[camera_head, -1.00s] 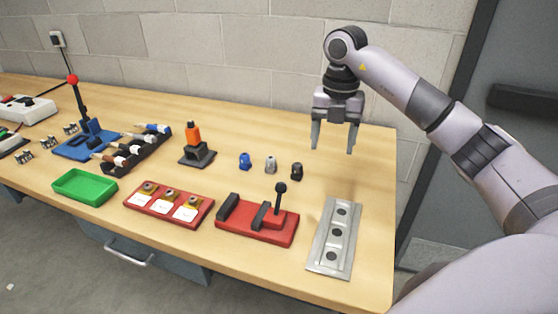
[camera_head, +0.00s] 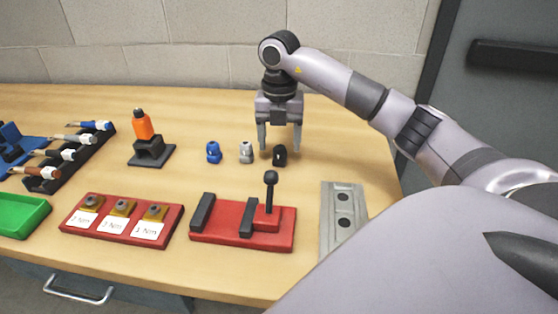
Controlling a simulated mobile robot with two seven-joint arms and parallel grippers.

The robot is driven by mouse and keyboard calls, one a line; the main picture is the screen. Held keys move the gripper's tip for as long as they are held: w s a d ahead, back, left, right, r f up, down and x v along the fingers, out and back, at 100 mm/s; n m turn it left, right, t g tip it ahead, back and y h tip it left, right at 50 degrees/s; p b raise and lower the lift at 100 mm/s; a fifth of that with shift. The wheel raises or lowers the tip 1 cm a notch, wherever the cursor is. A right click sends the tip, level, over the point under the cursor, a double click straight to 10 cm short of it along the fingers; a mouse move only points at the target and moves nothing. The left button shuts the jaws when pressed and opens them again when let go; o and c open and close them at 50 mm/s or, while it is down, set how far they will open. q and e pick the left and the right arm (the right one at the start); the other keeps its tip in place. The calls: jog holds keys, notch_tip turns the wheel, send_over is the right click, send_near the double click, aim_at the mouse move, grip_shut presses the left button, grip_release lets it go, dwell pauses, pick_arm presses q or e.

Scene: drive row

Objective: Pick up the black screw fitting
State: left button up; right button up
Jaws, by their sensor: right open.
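The black screw fitting (camera_head: 280,156) stands on the wooden bench, at the right end of a short row of fittings. My right gripper (camera_head: 280,148) points straight down with its two fingers apart. Its fingertips are at or just above the black fitting, which shows between and below them. I cannot tell whether a finger touches it. A grey fitting (camera_head: 246,152) and a blue fitting (camera_head: 213,152) stand to its left. My left gripper is not in view.
A red fixture with a black lever (camera_head: 270,200) stands in front of the fittings. A metal plate with holes (camera_head: 343,210) lies to the right. A red tray with labelled parts (camera_head: 120,222), an orange-topped stand (camera_head: 148,140) and a green tray (camera_head: 22,216) are to the left.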

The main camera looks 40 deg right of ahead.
aim_at(280, 147)
notch_tip(280, 147, down, 3)
jog(key=shift+s+f, duration=0.15)
jog(key=shift+f, duration=0.05)
jog(key=c, duration=1.2)
jog(key=shift+r, duration=0.1)
